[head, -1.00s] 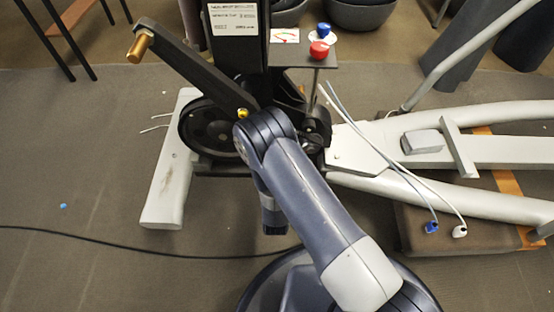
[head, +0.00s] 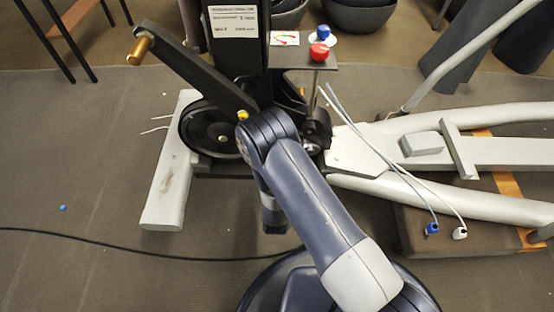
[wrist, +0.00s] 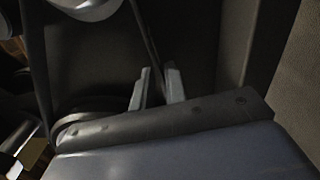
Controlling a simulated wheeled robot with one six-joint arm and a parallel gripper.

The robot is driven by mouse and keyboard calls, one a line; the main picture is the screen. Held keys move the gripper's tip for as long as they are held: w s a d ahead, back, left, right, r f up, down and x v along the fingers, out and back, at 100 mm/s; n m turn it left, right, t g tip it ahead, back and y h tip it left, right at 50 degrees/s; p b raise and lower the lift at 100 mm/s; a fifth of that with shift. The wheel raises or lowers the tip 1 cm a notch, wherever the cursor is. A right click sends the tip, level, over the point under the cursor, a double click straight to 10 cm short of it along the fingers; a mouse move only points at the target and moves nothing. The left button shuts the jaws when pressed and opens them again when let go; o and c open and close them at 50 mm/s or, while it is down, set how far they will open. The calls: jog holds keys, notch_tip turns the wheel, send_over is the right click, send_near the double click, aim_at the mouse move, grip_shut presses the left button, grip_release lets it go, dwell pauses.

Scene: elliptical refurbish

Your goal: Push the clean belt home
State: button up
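The elliptical's dark wheel (head: 207,132) sits at the left of the machine in the head view, beside my arm. In the wrist view a thin dark strand (wrist: 143,38), perhaps the belt, runs down toward my gripper (wrist: 158,72). A dark curved band (wrist: 36,60) shows at the left there; I cannot tell whether it belongs to the same loop. My gripper's two pale fingers stand apart with a dark gap between them. I cannot tell whether they touch the strand. My arm hides the gripper in the head view. How the belt is seated is not visible.
A crank arm (head: 195,72) with a brass-coloured pin slants above the wheel. A small shelf carries a red button (head: 319,51) and a blue knob (head: 324,30). Two loose cables (head: 398,178) lie over the pale frame at right. A black cable (head: 130,248) crosses the floor.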

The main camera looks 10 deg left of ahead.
jog(key=o, duration=0.3)
jog(key=p+v, duration=0.3)
jog(key=v, duration=0.8)
jog(key=shift+w+a, duration=0.1)
jog(key=shift+w, duration=0.05)
jog(key=b+x, duration=0.3)
jog(key=x, duration=0.7)
jog(key=shift+w, duration=0.35)
jog(key=shift+s, duration=0.2)
